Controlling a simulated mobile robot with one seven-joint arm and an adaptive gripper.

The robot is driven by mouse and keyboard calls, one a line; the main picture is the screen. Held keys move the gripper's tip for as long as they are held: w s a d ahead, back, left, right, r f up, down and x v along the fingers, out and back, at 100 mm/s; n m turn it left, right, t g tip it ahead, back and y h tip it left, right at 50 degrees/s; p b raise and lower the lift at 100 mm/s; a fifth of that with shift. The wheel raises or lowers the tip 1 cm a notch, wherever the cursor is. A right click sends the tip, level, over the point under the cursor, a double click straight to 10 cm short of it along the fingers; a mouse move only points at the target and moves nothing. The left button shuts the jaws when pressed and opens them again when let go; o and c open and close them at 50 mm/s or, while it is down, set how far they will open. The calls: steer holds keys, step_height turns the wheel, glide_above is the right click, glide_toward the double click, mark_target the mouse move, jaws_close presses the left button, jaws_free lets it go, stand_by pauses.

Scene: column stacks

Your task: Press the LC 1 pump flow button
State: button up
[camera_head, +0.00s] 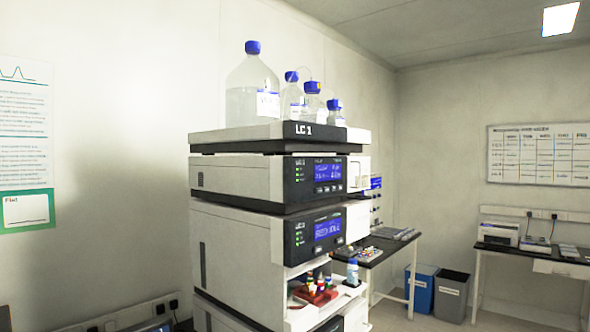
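The LC 1 stack stands in the middle of the view, with its name on the dark front of the top solvent tray (312,131). Under it is a module with a dark front panel (300,188), a lit blue display (328,173), green indicator lights and a row of small buttons (328,189) below the display. A second module below has a similar dark panel (297,243) and blue display (328,229). The button labels are too small to read, so I cannot tell which one is pump flow. My gripper is not in view.
Several blue-capped bottles (253,95) stand on the tray. An open bay with red racks and vials (318,290) sits lower down. Behind are a bench (378,246), a blue bin (420,288) and a grey bin (452,296). Floor shows at the lower right.

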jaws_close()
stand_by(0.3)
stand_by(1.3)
